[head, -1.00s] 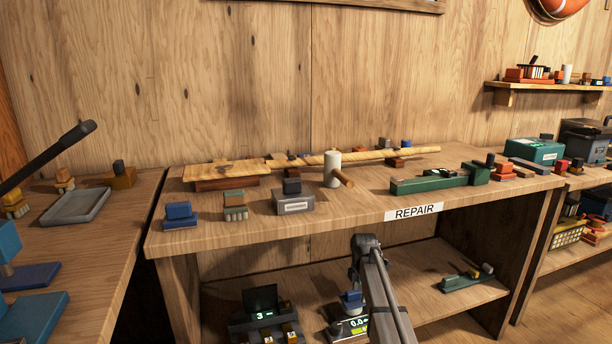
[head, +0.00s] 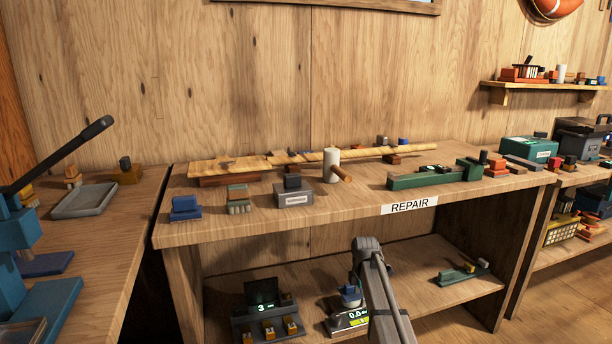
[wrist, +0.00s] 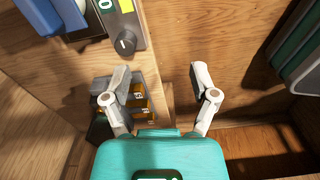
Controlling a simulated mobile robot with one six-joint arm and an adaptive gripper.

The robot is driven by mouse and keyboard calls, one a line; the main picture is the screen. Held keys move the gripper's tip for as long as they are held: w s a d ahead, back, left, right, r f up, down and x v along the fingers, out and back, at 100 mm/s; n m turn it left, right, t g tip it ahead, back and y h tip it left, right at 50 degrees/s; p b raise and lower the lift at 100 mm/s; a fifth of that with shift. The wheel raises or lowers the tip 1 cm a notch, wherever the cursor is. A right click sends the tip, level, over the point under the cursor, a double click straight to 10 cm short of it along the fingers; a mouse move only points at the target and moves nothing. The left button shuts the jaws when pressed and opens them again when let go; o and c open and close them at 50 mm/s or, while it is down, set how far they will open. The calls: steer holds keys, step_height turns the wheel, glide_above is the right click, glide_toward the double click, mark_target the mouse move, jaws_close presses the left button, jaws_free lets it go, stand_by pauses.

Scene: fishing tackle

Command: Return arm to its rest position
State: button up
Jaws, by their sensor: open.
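My arm (head: 372,285) rises in front of the repair bench in the head view, a grey link in front of the lower shelf. My gripper is hidden in that view. In the wrist view my gripper (wrist: 160,84) is open, its two pale fingers wide apart with nothing held between them. Its teal body fills the bottom middle of that view. A wooden surface lies beyond the fingers.
The repair bench (head: 235,228) holds a wooden rod, a white cylinder (head: 331,164) and a green tool (head: 430,178). Its lower shelf holds a digital scale (head: 347,318). In the wrist view a grey device with a knob (wrist: 125,43) and a box are near the left finger.

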steer(key=s+r+m+p, duration=0.2)
steer(key=s+m, duration=1.8)
steer(key=s, duration=0.7)
step_height(320, 180, up, 38)
steer(key=p, duration=3.7)
steer(key=shift+a+f, duration=0.2)
steer(key=shift+a, duration=0.15)
